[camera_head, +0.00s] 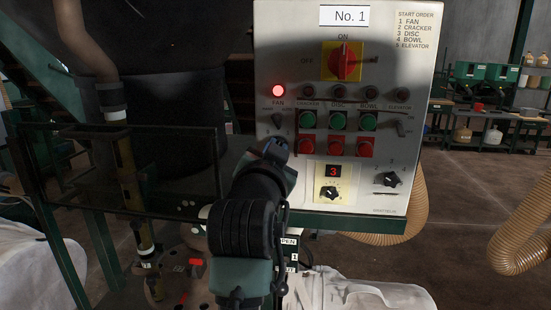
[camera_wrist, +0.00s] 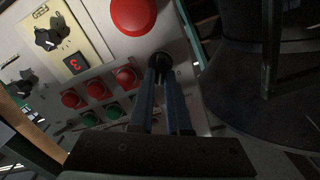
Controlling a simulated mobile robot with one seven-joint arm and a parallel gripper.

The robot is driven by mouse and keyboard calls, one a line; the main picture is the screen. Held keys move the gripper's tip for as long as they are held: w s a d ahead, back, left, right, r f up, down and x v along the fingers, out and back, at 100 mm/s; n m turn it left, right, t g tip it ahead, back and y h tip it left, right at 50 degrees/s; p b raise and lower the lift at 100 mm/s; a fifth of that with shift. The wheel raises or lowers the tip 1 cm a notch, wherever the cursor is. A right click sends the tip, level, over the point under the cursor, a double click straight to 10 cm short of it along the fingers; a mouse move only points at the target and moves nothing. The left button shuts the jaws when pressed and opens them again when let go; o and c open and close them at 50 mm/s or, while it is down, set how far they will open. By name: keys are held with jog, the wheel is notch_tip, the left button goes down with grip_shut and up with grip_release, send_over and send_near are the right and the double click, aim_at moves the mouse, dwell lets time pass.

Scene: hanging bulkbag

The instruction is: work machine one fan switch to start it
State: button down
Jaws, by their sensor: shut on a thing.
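The white control panel (camera_head: 305,65) is marked No. 1. Its fan switch is a small dark knob (camera_head: 277,120) at the left, under the label FAN. The red lamp (camera_head: 278,91) above that label is lit. My gripper (camera_head: 277,145) is in front of the panel's left side, and my arm hides the lower left of it. In the wrist view, my gripper's (camera_wrist: 161,72) two long fingers are shut on the black fan switch knob (camera_wrist: 160,57). The knob's exact angle is hard to tell behind the fingertips.
A large red button (camera_wrist: 132,14) is close beside the fingertips. Rows of green buttons (camera_head: 338,122) and red buttons (camera_head: 336,146) are to the right of the switch. A yellow-backed red main switch (camera_head: 342,61) is above. A dark railing (camera_head: 100,190) stands at left.

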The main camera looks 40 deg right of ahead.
jog(key=shift+m, duration=0.4)
jog(key=c, duration=0.9)
grip_release()
jog(key=b+v, duration=0.3)
jog(key=v, duration=1)
